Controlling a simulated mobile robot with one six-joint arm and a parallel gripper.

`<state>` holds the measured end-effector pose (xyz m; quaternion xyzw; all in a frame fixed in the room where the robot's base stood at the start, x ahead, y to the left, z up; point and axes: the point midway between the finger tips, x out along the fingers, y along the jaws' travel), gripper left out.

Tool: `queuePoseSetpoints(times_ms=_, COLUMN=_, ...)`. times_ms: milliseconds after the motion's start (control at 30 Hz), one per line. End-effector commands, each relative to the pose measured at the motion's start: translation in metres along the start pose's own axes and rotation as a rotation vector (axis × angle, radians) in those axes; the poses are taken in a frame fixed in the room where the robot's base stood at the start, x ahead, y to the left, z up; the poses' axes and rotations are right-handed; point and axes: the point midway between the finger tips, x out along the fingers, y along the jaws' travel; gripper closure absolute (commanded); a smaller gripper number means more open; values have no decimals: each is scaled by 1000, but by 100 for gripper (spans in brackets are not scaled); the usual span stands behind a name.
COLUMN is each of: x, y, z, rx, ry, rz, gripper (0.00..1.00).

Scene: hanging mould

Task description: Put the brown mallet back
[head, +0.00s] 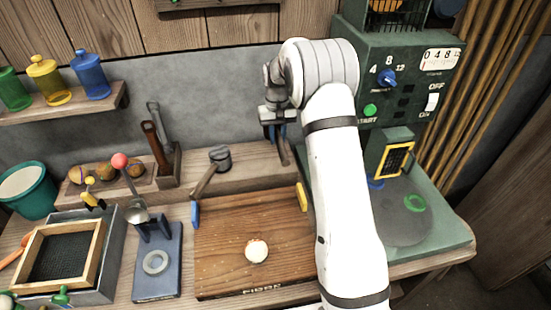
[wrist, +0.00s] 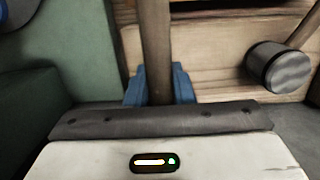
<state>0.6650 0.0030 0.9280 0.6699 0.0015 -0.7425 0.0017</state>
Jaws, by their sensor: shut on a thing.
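My gripper (head: 278,131), at the end of the white arm, is above the back of the bench, left of the green machine. Its blue fingertips are shut on a brown shaft (head: 284,152), which hangs down steeply. In the wrist view the shaft (wrist: 156,45) stands between the blue fingertips (wrist: 160,92). I cannot see a head on it, so I cannot tell for sure that it is the brown mallet. A wooden holder (head: 168,168) at the back left carries a reddish-brown tool (head: 154,143) and a grey tool (head: 155,114).
A grey-headed mallet (head: 220,156) leans on the back ledge; its head also shows in the wrist view (wrist: 280,69). A wooden board (head: 225,272) carries a pale ball (head: 256,251). The green machine (head: 385,60) stands right. A blue stand (head: 158,285) and framed sieve (head: 95,240) crowd the left.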

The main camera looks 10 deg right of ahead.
Motion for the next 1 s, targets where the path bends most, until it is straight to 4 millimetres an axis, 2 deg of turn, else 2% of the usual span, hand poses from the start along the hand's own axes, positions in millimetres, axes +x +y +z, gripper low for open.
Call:
queuePoseSetpoints(times_ms=300, x=49, y=1, z=-6, rx=1, ry=-4, rz=0, gripper=100)
queuePoseSetpoints(times_ms=533, x=68, y=1, z=-8, rx=1, ry=-3, rz=0, gripper=100)
queuePoseSetpoints(times_ms=700, x=92, y=1, z=-10, rx=2, ry=-4, rz=0, gripper=100)
queuePoseSetpoints(times_ms=1000, x=97, y=2, z=-11, rx=2, ry=0, rz=0, gripper=100)
